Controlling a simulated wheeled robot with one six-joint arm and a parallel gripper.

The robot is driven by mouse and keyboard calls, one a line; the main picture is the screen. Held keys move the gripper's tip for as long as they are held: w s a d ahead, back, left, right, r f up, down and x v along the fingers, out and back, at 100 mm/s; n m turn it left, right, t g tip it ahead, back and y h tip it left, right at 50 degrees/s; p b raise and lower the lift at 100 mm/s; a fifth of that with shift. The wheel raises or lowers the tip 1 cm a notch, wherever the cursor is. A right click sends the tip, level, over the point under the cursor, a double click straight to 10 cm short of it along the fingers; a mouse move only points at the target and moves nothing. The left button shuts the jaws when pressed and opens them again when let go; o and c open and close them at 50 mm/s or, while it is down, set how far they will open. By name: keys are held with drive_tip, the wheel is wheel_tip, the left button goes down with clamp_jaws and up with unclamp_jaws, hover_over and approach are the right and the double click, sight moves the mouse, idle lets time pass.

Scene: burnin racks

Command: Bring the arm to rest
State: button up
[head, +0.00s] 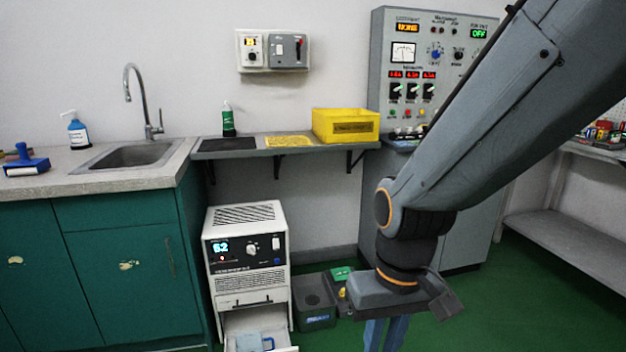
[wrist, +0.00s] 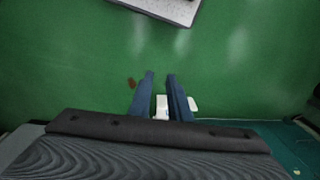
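My arm reaches down from the upper right of the head view. My gripper (head: 385,335) hangs low over the green floor, right of the white cabinet unit, its lower end cut off by the frame. In the wrist view my gripper's two dark blue fingers (wrist: 160,76) stand apart with a gap at the tips. A small white thing (wrist: 193,104) shows between and to the right of the fingers; I cannot tell what it is, but it appears to lie beyond them, not gripped.
The white unit (head: 245,232) has its lower drawer (head: 265,325) open, with a light blue mug (head: 250,342) inside. A dark bin (head: 313,308) stands beside it. A shelf (head: 225,152) carries a yellow bin (head: 346,125). A control cabinet (head: 440,80) stands behind my arm. Floor at right is clear.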

drive_tip(key=s+d+r+m+p, duration=0.2)
drive_tip(key=d+r+p, duration=0.6)
drive_tip(key=r+p, duration=0.2)
drive_tip(key=shift+d+h+p, duration=0.3)
drive_tip(key=shift+d+p, duration=0.05)
drive_tip(key=shift+p, duration=0.45)
